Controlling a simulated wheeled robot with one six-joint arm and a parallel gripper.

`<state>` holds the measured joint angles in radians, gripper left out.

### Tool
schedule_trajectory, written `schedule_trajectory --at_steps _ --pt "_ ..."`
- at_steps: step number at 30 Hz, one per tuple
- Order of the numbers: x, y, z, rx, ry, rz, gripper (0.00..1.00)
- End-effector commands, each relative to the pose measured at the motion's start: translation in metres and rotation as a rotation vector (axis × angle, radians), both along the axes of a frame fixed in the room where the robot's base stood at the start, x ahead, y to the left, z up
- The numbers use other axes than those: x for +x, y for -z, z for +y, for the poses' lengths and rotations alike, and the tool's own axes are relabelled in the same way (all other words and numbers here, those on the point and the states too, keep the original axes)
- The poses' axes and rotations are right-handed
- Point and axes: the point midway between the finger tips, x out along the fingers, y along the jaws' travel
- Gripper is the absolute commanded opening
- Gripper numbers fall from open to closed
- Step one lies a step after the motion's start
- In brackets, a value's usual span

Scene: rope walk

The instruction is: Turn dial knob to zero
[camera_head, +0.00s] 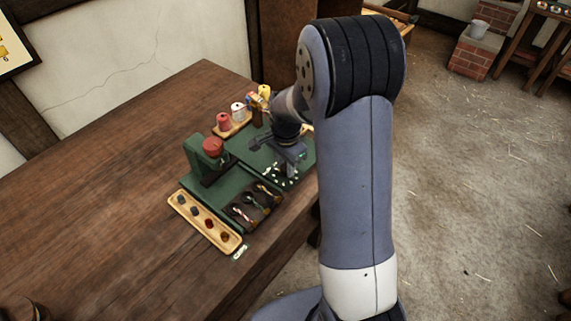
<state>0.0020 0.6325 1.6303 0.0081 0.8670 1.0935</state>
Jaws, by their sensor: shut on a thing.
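My gripper (291,158) points down over the right part of the green machine plate on the table. It is shut at a dial scale (281,179), whose white marks show in an arc just in front of the fingers. The dial knob itself is hidden by the gripper, which is shut on it as far as this view tells. Which mark the knob points to cannot be seen.
The green machine (196,155) with a red round part (213,147) stands left of my gripper. A wooden tray (205,222) of small dark pieces lies in front. A dark tool holder (255,203) and thread spools (238,112) are close by. The wooden table (110,190) is clear at left.

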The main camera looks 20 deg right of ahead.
Motion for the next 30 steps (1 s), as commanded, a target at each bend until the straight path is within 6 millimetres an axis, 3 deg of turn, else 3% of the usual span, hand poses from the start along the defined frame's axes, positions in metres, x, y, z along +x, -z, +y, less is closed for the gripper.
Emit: schedule_trajectory --at_steps 4,5,12,22,30 --pt "0.001 -0.001 0.000 -0.001 -0.001 -0.003 0.06" --pt "0.001 -0.001 0.000 0.000 -0.001 -0.002 0.31" --pt "0.000 0.000 0.000 0.000 -0.001 -0.001 0.50" --pt "0.001 -0.007 0.000 0.000 -0.001 -0.003 0.50" --pt "0.001 -0.056 0.000 0.000 -0.001 -0.007 0.50"
